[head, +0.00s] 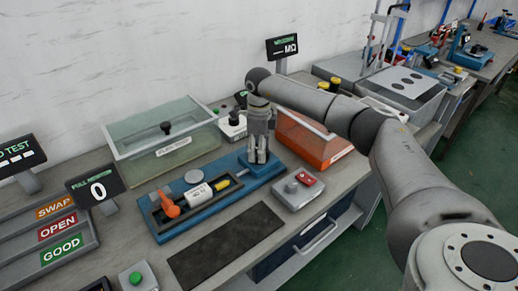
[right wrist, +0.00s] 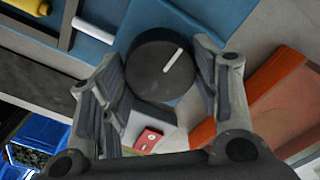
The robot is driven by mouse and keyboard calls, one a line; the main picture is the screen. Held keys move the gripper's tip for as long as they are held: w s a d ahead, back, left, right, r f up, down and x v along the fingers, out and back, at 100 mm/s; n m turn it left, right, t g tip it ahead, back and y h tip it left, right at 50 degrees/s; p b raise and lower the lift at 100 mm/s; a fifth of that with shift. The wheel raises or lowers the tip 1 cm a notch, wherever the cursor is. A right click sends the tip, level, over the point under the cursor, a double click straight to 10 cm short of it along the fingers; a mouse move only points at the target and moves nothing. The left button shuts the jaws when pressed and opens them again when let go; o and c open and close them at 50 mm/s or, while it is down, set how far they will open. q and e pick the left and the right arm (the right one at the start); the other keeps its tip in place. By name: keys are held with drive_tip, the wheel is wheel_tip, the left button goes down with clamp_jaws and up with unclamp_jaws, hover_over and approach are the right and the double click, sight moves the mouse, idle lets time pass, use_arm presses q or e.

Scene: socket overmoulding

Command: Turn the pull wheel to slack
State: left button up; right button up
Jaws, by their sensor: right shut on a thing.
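The pull wheel (right wrist: 155,72) is a round black knob with a white pointer line on its top, seen in the right wrist view. The line slants up to the right in that picture. My right gripper (head: 258,152) points down over the right end of the blue pull fixture (head: 217,211). In the right wrist view its two fingers (right wrist: 163,66) sit on either side of the wheel, shut on it. In the head view the gripper hides the wheel. No slack marking can be read. My left gripper is not in view.
On the fixture lie an orange part (head: 169,205), a white cylinder (head: 198,195) and a yellow piece (head: 222,185). An orange-framed bin (head: 308,141) and a glass-lidded box (head: 165,132) stand behind. A dark mat (head: 226,245) lies in front.

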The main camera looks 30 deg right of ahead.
drive_tip(key=shift+n, duration=0.5)
drive_tip(key=o, duration=1)
drive_tip(key=shift+r, duration=0.1)
wheel_tip(320, 180, up, 12)
drive_tip(key=shift+f, duration=0.1)
idle(0.4)
